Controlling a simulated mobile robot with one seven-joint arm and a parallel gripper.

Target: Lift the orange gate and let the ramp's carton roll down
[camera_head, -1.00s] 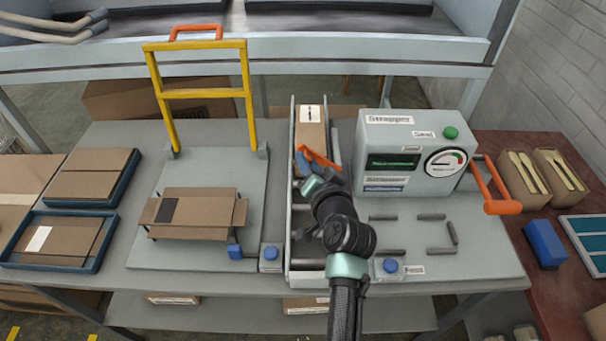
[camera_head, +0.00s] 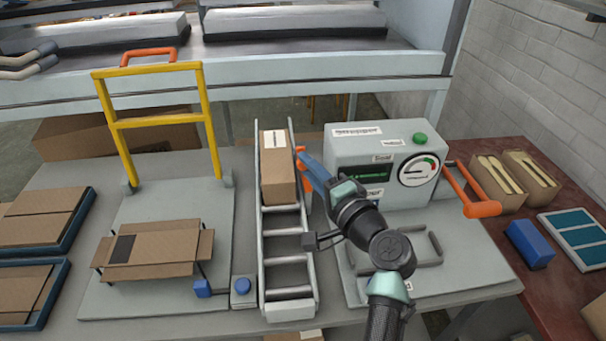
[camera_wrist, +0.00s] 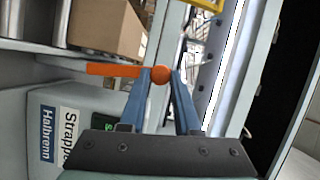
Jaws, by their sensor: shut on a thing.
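The brown carton (camera_head: 278,178) with a white label sits on the upper part of the roller ramp (camera_head: 288,312), between its side rails. The carton also shows at upper left in the wrist view (camera_wrist: 105,30). My gripper (camera_head: 303,165) is at the ramp's right rail, beside the carton. Its blue fingers are shut on the orange gate (camera_head: 299,150), whose end shows small in the head view. In the wrist view the fingers (camera_wrist: 162,88) close on the gate's round orange end (camera_wrist: 162,74), and its orange bar (camera_wrist: 112,69) runs left below the carton in the picture.
The grey strapper box (camera_head: 350,152) with a gauge and orange lever (camera_head: 482,208) stands close right of my gripper. A yellow frame (camera_head: 155,118) stands left of the ramp. The ramp's lower rollers (camera_head: 286,262) are clear. A blue button (camera_head: 242,287) is beside the ramp's lower end.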

